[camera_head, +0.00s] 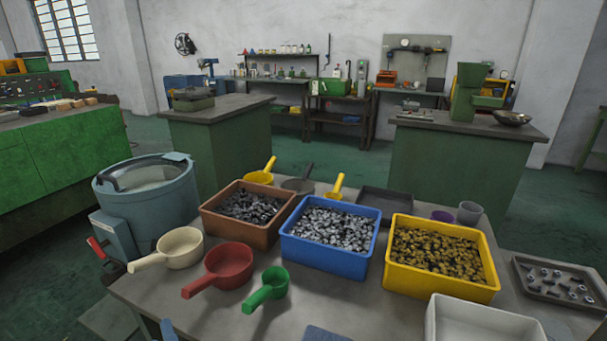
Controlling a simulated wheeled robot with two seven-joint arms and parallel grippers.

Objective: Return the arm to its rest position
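Neither of my arms can be made out with certainty in the head view, and no gripper shows. A small blue piece (168,330) at the bottom edge, left of centre, is cut off, and I cannot tell what it is. The grey worktable (390,315) fills the front of the view.
The table carries brown (240,235), blue (325,262) and yellow (440,283) bins of small metal parts, several scoops including a red one (228,265), a white tray (480,322) and a dark parts tray (560,285). A blue-grey drum machine (150,205) stands at left.

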